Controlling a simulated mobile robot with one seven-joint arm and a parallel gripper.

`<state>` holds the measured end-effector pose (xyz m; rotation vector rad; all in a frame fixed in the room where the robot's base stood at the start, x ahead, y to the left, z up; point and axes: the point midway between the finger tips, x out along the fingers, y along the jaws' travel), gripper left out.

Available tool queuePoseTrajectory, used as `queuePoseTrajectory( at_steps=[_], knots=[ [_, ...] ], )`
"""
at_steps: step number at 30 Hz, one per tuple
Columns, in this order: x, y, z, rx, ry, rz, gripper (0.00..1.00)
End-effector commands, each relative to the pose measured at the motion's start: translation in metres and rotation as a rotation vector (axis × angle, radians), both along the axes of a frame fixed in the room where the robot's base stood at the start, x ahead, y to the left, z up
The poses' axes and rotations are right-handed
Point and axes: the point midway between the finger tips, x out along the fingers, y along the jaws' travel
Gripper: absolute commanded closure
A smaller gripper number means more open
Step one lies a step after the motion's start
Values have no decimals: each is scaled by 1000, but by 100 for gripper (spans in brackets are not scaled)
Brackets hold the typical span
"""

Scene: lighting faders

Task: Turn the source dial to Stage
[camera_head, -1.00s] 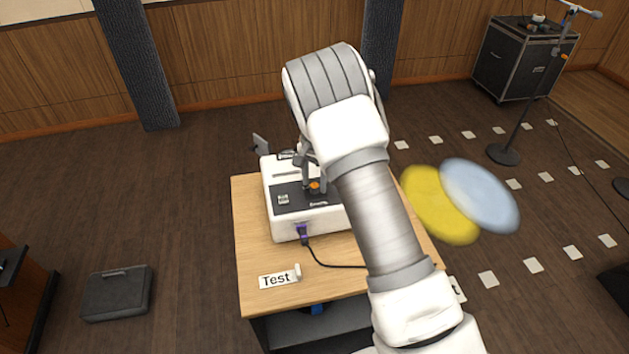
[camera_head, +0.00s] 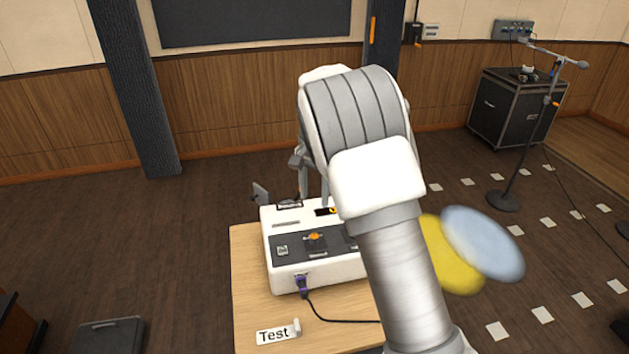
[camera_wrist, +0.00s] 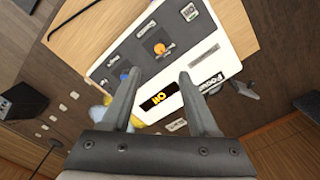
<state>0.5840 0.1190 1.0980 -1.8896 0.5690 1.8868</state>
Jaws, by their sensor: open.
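A white console (camera_head: 275,218) with a dark front panel stands on a wooden table. A dial (camera_head: 315,238) with an orange mark sits on a dark square plate in the panel. The dial (camera_wrist: 161,48) also shows in the wrist view, beyond my fingertips; its small position labels are too small to read. My gripper (camera_head: 314,196) is open and empty, raised above the back part of the console, apart from the dial. Its two fingers (camera_wrist: 158,72) are spread in the wrist view. The arm hides the console's right side in the head view.
A purple plug (camera_head: 301,284) with a black cable is at the console's front. A "Test" card (camera_head: 274,334) lies on the table (camera_head: 245,270).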

Motion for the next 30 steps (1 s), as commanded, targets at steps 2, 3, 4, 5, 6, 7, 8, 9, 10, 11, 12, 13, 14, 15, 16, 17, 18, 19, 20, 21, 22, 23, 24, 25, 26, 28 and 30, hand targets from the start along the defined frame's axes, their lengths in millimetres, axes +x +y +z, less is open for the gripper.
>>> queuePoseTrajectory(
  at_steps=[2,3,4,5,6,7,8,9,10,11,12,13,14,15,16,17,18,19,20,21,22,23,24,25,26,28,30],
  knots=[
    [0,0,16,1,-3,0,40],
    [1,0,22,1,-3,0,40],
    [0,0,25,2,-1,0,40],
    [0,0,29,1,-2,0,40],
    [0,0,33,1,-2,0,40],
    [0,0,35,0,-1,0,40],
    [0,0,37,0,-1,0,40],
    [0,0,39,0,-1,0,40],
    [0,0,40,-1,-1,0,40],
    [0,0,40,-1,-1,0,40],
    [0,0,41,0,0,0,40],
    [0,0,41,0,0,0,40],
    [0,0,41,0,0,0,40],
    [0,0,41,0,0,0,40],
    [0,0,41,0,0,0,40],
    [0,0,41,0,0,0,40],
    [0,0,41,0,0,0,40],
    [0,0,41,0,0,0,40],
    [0,0,41,1,-1,0,40],
    [-1,-1,43,2,-2,1,40],
    [-2,-3,45,4,-4,2,40],
    [-4,-4,48,8,-8,4,40],
    [-7,-8,54,14,-13,7,40],
    [-10,-10,59,20,-19,12,40],
    [-14,-14,66,26,-26,18,40],
    [-26,-24,83,43,-48,34,40],
    [-41,-34,100,58,-70,58,40]
  ],
)
